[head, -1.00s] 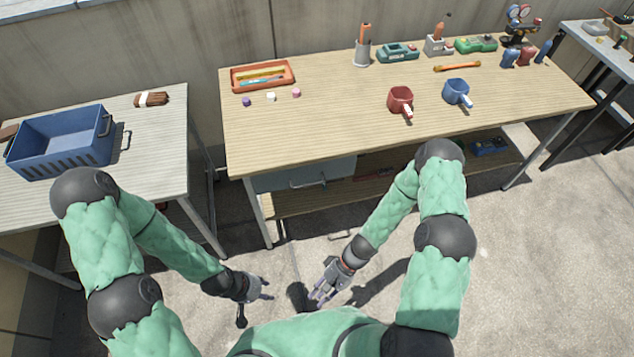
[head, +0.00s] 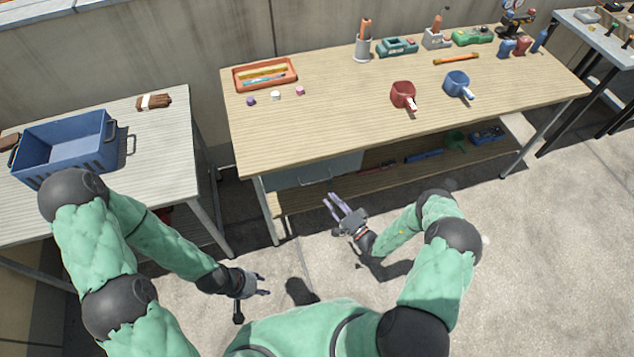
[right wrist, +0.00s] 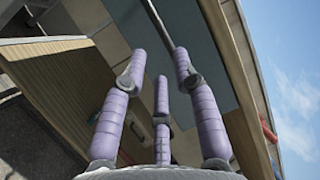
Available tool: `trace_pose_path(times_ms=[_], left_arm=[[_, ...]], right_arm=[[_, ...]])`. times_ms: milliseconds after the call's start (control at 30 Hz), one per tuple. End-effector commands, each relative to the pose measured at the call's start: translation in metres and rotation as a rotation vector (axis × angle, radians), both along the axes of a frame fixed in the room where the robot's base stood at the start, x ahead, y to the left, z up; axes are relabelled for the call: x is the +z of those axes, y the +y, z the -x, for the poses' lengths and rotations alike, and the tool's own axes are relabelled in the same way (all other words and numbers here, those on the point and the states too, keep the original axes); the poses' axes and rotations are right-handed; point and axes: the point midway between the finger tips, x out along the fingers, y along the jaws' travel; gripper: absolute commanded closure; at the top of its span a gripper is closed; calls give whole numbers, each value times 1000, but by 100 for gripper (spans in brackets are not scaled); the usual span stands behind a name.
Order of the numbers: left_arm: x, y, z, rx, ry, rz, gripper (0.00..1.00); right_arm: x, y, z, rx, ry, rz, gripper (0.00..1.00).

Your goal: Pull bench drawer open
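The bench drawer (head: 345,167) has a grey-blue front and sits under the left part of the wooden bench top, looking flush. Its bar handle (head: 316,183) shows on the lower part of the front. My right gripper (head: 335,202) is just in front of and below the handle, open, with empty purple fingers pointing up toward it. In the right wrist view its spread fingers (right wrist: 160,70) face the drawer front (right wrist: 200,45), and the dark handle bar (right wrist: 158,20) shows beyond them, apparently apart. My left gripper (head: 263,284) is open and empty, low and away from the bench.
The bench top (head: 330,120) carries an orange tray (head: 265,76), a red pot (head: 403,94), a blue pot (head: 456,83) and tools. A side table (head: 165,130) with a blue crate (head: 65,147) stands left.

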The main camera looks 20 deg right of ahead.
Motion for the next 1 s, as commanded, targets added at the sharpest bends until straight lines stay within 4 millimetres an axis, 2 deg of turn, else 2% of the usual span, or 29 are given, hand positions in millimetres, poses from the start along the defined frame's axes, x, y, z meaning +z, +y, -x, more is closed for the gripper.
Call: trace_pose_path(times_ms=[300,500,667,933,967,1000], left_arm=[[-12,0,0,0,0,0,60],[-16,0,0,0,0,0,60],[-17,0,0,0,0,0,60],[-17,0,0,0,0,0,60],[-17,0,0,0,0,0,60],[-17,0,0,0,0,0,60]], right_arm=[[9,26,-51,7,-1,1,70],[14,35,-72,6,0,-1,70],[16,38,-80,5,2,0,70],[17,39,-81,4,2,-1,70],[17,39,-81,4,2,-1,73],[17,39,-81,4,2,-1,84]])
